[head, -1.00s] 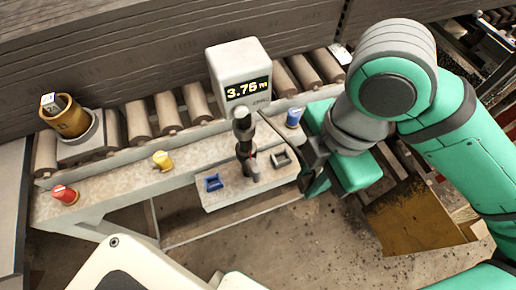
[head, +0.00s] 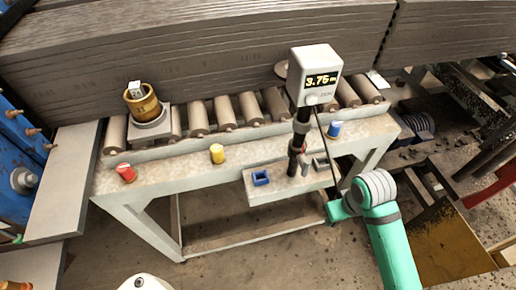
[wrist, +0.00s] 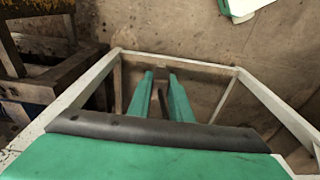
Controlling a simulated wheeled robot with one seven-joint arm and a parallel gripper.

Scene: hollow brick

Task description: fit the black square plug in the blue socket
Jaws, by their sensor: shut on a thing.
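The blue socket (head: 261,178) is a small open square frame on the left part of a low pale shelf at the bench's front. My gripper (head: 332,220) is low in front of the bench, to the right of and below the socket in the head view, well apart from it. In the wrist view my gripper's two green fingers (wrist: 162,78) reach forward, with a small dark piece (wrist: 161,71) between their tips. It looks like the black square plug, but its shape is mostly hidden. The grip is shut on it.
A black post with a display box (head: 315,75) stands on the shelf (head: 285,192), between the blue socket and a grey socket (head: 320,165). Red (head: 125,173), yellow (head: 217,154) and blue (head: 334,130) pieces stand along the bench. A brown cup (head: 143,107) stands at left.

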